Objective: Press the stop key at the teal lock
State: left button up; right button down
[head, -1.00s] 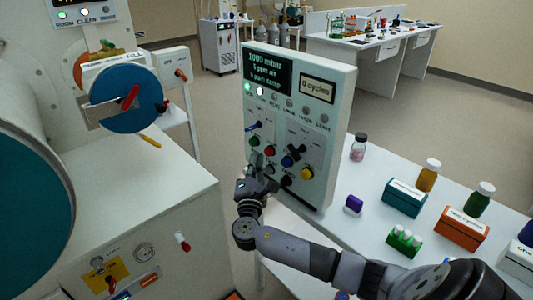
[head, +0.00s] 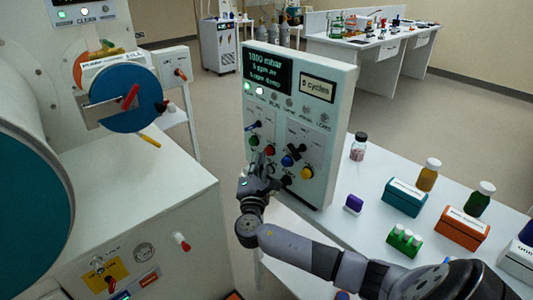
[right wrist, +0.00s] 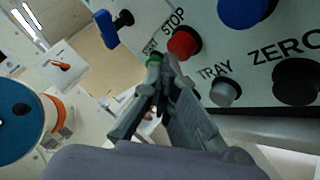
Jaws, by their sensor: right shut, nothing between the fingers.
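The control panel (head: 314,125) stands upright on the white bench, with a screen, lamps and coloured keys. Its red stop key (head: 270,150) is low on the left side; in the right wrist view the red key (right wrist: 183,43) sits under the word STOP. The green start key (right wrist: 155,60) is partly hidden behind my fingers. My right gripper (head: 262,163) is shut and empty, close to the panel. In the wrist view its fingertips are just below and left of the red key; I cannot tell whether they touch the panel. My left gripper is not in view.
A grey TRAY key (right wrist: 223,93), a blue key (head: 287,161) and a yellow key (head: 307,173) are nearby. The round teal-blue door (head: 120,108) is at left. Bottles and boxes, such as the orange box (head: 461,229), stand on the bench (head: 350,235) at right.

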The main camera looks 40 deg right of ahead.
jog(key=shift+d, duration=0.7)
dwell(0.9)
jog(key=shift+a, duration=1.1)
jog(key=shift+s+a, duration=0.15)
jog(key=shift+a, duration=1.1)
jog(key=shift+s+a, duration=0.1)
jog(key=shift+a, duration=1.15)
jog(key=shift+f, duration=0.1)
